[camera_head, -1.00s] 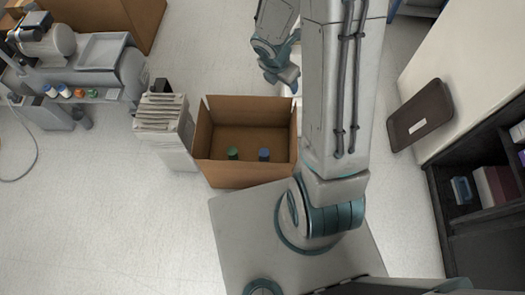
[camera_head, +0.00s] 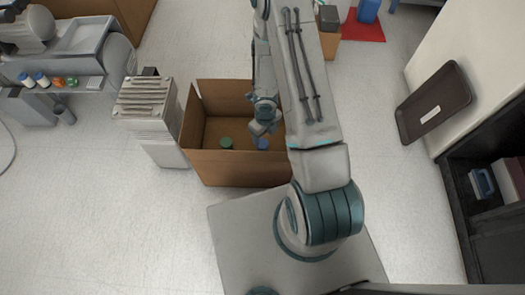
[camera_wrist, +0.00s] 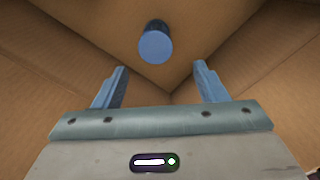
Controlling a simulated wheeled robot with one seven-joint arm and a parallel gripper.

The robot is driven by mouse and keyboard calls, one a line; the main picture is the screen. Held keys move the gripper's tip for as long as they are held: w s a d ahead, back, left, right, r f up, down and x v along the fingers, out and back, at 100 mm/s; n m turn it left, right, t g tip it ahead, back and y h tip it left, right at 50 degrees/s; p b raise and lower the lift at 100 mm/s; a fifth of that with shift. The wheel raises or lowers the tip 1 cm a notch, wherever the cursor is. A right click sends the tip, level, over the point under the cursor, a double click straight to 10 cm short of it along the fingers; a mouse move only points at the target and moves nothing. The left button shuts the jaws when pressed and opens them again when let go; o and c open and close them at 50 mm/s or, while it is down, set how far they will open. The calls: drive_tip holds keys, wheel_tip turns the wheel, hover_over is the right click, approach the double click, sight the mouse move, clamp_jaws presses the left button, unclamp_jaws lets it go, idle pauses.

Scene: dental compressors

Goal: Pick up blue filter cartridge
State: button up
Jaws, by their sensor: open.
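The blue filter cartridge (camera_head: 262,144) stands in the open cardboard box (camera_head: 245,168), right of a green-topped cartridge (camera_head: 226,143). In the wrist view the blue cartridge (camera_wrist: 156,42) shows its round blue top and dark side, beyond my fingertips and near the middle. My gripper (camera_head: 262,128) is over the box, just behind the blue cartridge in the head view. In the wrist view my gripper (camera_wrist: 160,80) has its two blue fingers spread wide with nothing between them. The green-topped cartridge is not in the wrist view.
The box walls (camera_wrist: 60,60) surround the gripper's work area. A stack of white panels (camera_head: 150,115) stands left of the box. A compressor with small coloured caps (camera_head: 57,82) is at the far left. A dark tray (camera_head: 433,100) leans at the right, near a dark shelf (camera_head: 480,190).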

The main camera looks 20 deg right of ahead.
sight(263, 143)
wheel_tip(263, 143, down, 4)
drive_tip(key=shift+f+b, duration=0.25)
drive_tip(key=shift+b, duration=1)
drive_tip(key=shift+w+a+f+b, duration=0.15)
drive_tip(key=shift+f+b, duration=0.45)
drive_tip(key=shift+f, duration=0.3)
drive_tip(key=shift+a+f+b, duration=0.15)
drive_tip(key=shift+f+b, duration=0.5)
drive_tip(key=shift+f, duration=0.25)
drive_tip(key=shift+w+a+f+b, duration=0.15)
drive_tip(key=shift+f+b, duration=0.45)
drive_tip(key=shift+f, duration=0.3)
drive_tip(key=shift+s+r, duration=0.1)
drive_tip(key=c, duration=1.1)
